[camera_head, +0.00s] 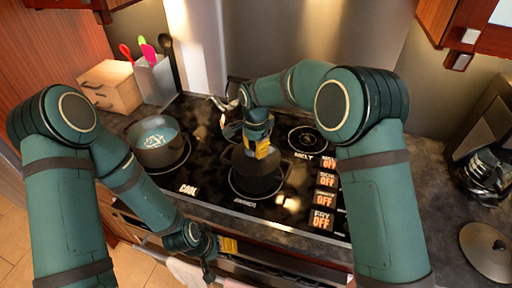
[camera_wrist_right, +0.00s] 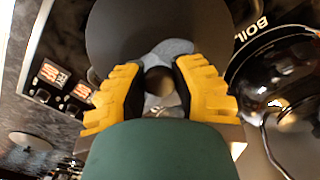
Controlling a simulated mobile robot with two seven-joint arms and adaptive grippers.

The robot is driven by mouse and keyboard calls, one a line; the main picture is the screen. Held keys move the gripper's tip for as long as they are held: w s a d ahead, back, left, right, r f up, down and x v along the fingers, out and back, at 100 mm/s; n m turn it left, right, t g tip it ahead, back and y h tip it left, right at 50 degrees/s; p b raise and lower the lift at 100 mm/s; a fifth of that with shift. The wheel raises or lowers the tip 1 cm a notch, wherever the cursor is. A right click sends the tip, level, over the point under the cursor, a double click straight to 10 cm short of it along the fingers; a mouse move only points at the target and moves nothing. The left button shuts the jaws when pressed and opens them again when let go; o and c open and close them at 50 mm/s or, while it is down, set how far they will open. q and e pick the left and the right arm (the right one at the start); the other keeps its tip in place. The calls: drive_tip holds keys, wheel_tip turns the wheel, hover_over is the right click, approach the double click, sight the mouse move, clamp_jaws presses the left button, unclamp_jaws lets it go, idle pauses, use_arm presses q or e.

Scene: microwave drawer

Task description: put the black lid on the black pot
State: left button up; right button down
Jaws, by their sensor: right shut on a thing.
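My right gripper (camera_head: 262,150) is shut, and in the right wrist view its yellow fingers (camera_wrist_right: 160,90) close around a grey knob. A wide dark disc (camera_wrist_right: 150,30), which looks like the black lid, spreads beyond the knob. In the head view this dark round shape (camera_head: 255,178) shows under the gripper, over the front middle burner. I cannot tell whether a pot is beneath it. An open dark grey pot (camera_head: 137,151) stands on the left burner. My left gripper (camera_head: 222,247) is low by the oven front; its finger opening is unclear.
A shiny kettle (camera_wrist_right: 285,130) stands close beside the right gripper. A free burner (camera_head: 308,139) is behind it to the right. A greyish lid (camera_head: 480,262) lies on the right counter near a coffee maker (camera_head: 490,168). A utensil holder (camera_head: 152,82) and wooden box (camera_head: 112,85) are at the back left.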

drive_tip(key=shift+f, duration=0.35)
idle(1.1)
drive_tip(key=shift+c, duration=0.8)
unclamp_jaws()
drive_tip(key=shift+r+p, duration=2)
drive_tip(key=shift+r, duration=1.5)
